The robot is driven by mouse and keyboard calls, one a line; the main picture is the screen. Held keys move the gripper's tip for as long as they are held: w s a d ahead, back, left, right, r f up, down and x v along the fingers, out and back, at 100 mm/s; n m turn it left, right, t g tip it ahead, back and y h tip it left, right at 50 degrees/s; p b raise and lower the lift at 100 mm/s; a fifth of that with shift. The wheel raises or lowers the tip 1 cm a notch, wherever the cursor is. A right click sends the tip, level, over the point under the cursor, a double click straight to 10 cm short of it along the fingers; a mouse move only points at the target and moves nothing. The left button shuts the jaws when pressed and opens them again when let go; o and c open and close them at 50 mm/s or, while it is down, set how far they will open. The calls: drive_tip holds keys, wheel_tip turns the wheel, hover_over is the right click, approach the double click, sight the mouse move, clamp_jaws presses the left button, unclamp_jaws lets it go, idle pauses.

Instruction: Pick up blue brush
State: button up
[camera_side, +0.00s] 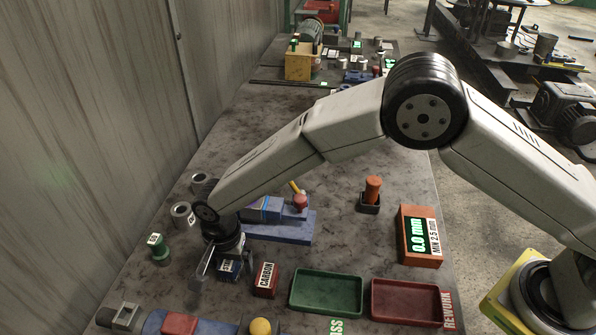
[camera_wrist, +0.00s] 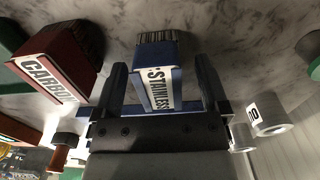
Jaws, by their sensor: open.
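The blue brush (camera_wrist: 157,58) has dark bristles and a white label reading STAINLESS. In the wrist view it lies between the two dark fingers of my gripper (camera_wrist: 162,84), with a visible gap to each finger. In the side view the blue brush (camera_side: 229,268) stands on the table, partly hidden by my gripper (camera_side: 215,262), which points down close beside it. My gripper is open and holds nothing.
The red CARBON brush (camera_side: 265,280) stands just right of the blue one. A green tray (camera_side: 327,292) and a red tray (camera_side: 405,301) lie farther right. A green cylinder (camera_side: 160,250) and grey rings (camera_side: 183,214) stand left, and a blue fixture (camera_side: 282,226) stands behind.

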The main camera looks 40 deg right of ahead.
drive_tip(key=shift+f, duration=0.35)
clamp_jaws()
idle(0.3)
